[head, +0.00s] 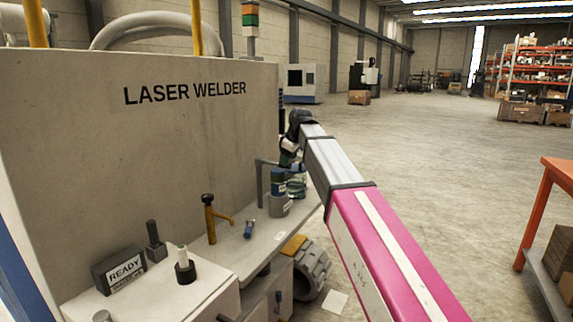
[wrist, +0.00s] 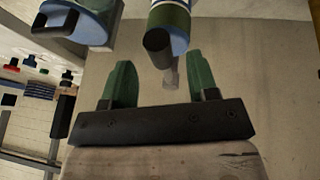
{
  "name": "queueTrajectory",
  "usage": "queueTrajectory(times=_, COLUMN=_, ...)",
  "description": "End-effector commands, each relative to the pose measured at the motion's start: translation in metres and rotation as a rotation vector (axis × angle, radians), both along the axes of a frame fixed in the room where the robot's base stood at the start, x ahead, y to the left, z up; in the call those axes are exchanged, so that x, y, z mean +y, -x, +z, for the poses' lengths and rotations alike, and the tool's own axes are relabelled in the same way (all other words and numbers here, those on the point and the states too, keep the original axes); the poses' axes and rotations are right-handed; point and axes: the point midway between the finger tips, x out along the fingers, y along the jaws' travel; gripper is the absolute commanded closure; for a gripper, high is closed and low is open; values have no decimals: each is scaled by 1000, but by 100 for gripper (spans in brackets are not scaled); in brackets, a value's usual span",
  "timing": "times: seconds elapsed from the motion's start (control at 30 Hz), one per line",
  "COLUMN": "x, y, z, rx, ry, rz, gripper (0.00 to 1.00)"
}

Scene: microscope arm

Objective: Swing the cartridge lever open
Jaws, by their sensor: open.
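In the wrist view my gripper (wrist: 155,78) is open, with its two green fingers apart and nothing gripped between them. A green and blue cylindrical part (wrist: 170,16) with a pale band is just beyond the fingertips. A dark round-ended piece (wrist: 158,42) on it faces the gap between the fingers; it may be the cartridge lever, but I cannot tell for sure. In the head view a blue and grey cylindrical unit (head: 279,204) stands on the welder's ledge. My gripper (head: 291,155) is beside it at the ledge's far end, its fingers partly hidden and hard to make out.
The laser welder's panel (head: 150,140) rises behind the ledge. A mustard tap-like fitting (head: 211,220), a small blue piece (head: 249,229) and a READY box (head: 124,270) are nearer. An orange-framed bench (head: 548,190) stands right. The floor between is mostly clear.

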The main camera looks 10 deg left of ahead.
Motion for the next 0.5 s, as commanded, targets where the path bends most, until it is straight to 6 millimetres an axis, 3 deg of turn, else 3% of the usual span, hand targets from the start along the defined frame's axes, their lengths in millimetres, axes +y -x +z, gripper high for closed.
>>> queueTrajectory(times=0.2, x=6, y=-8, z=-21, rx=1, ry=1, rz=-1, gripper=46)
queueTrajectory(times=0.5, x=8, y=-9, z=-26, rx=-1, ry=0, rz=-1, gripper=46)
